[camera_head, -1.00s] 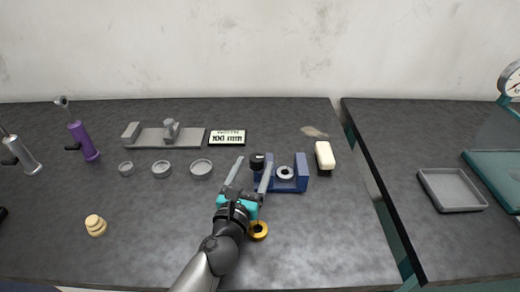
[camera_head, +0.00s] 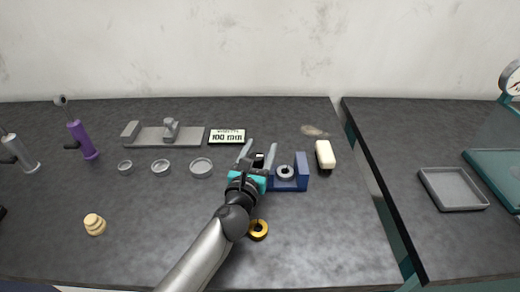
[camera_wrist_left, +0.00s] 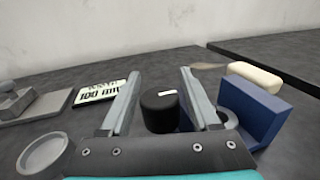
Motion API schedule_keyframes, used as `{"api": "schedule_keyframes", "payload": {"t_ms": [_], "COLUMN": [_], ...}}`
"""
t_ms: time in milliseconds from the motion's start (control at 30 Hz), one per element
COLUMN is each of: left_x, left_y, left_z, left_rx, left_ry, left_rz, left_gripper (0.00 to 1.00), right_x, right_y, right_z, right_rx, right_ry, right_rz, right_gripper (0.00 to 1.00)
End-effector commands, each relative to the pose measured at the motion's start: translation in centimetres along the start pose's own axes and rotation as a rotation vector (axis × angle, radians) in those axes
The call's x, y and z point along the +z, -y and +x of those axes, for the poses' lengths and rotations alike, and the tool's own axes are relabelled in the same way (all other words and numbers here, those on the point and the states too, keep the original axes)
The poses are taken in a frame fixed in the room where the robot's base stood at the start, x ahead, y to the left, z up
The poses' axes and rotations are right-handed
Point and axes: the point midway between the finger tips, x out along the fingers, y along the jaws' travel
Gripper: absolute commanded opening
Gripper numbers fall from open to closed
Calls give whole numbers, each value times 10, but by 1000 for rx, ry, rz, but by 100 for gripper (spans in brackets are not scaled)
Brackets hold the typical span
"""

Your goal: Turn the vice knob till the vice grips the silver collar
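The blue vice (camera_head: 302,172) stands on the dark bench, with the silver collar (camera_head: 285,173) between its jaws. The collar's rim and the vice (camera_wrist_left: 256,110) partly show behind my right finger in the left wrist view. The black vice knob (camera_wrist_left: 160,112), with a white mark on top, stands between my left gripper's fingers (camera_wrist_left: 158,100). Gaps show on both sides of the knob. In the head view my left gripper (camera_head: 259,153) is open at the vice's left end and partly hides the knob (camera_head: 259,158). Whether the jaws touch the collar cannot be told. My right gripper is not in view.
A gold ring (camera_head: 258,230) lies close to my left arm. A cream block (camera_head: 325,155) stands right of the vice. A "100 mm" sign (camera_head: 227,136), grey dishes (camera_head: 201,167) and a grey fixture (camera_head: 165,136) lie to the left. The front right of the bench is clear.

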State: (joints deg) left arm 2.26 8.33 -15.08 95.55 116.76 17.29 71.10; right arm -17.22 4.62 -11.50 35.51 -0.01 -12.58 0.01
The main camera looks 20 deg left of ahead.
Motion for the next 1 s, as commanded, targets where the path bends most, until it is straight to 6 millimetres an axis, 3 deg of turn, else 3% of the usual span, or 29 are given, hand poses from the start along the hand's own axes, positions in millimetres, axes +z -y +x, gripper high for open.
{"api": "schedule_keyframes", "payload": {"t_ms": [67, 533, 1000], "left_x": [0, 0, 1], "left_y": [0, 0, 1], "left_z": [0, 0, 0], "left_rx": [0, 0, -65], "left_ry": [0, 0, -1], "left_rz": [0, 0, 3], "left_gripper": [52, 0, 0], "right_x": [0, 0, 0], "right_y": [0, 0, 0], "right_z": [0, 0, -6], "right_rx": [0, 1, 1], "right_ry": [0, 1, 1], "right_rz": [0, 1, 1], "right_gripper": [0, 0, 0]}}
